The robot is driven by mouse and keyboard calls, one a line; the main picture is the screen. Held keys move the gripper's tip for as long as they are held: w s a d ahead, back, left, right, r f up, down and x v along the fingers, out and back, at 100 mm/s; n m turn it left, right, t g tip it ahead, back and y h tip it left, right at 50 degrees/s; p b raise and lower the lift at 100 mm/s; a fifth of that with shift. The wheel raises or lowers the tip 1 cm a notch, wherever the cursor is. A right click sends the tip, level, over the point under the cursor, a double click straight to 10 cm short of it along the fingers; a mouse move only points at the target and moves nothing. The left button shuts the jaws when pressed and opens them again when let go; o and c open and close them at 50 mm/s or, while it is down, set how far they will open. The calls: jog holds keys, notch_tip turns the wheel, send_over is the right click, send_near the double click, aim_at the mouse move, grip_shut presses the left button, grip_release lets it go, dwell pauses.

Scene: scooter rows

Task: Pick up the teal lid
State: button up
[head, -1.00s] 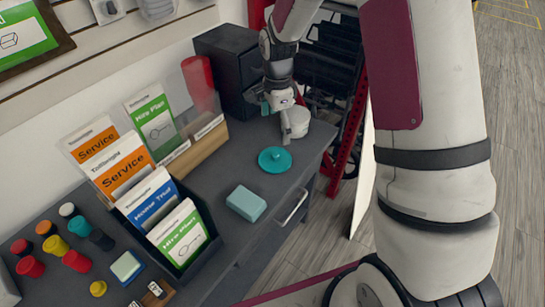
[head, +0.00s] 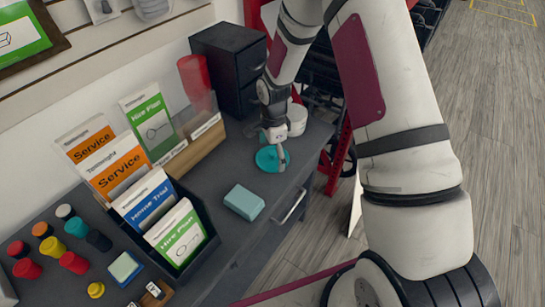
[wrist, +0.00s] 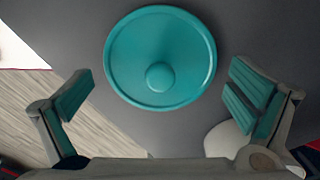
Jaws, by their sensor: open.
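The teal lid (head: 266,159) is a round disc with a small knob, lying flat on the grey desk (head: 225,170). In the wrist view the whole lid (wrist: 160,57) shows, its knob a little below its middle. My gripper (head: 276,150) is over the lid in the head view and hides part of it. In the wrist view my gripper (wrist: 160,95) is open, its teal-padded fingers apart on either side and nothing between them. The lid lies mostly beyond the fingertips in that picture. I cannot tell the exact height of the fingers above it.
A white round pot (head: 297,119) stands just behind the lid, close to my gripper; it also shows in the wrist view (wrist: 226,141). A black drawer unit (head: 232,65) stands behind. A teal block (head: 244,202) lies in front. Leaflet holders and several coloured caps fill the left.

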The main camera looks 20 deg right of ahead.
jog(key=c, duration=1.2)
jog(key=shift+s, duration=0.1)
jog(key=shift+c, duration=0.2)
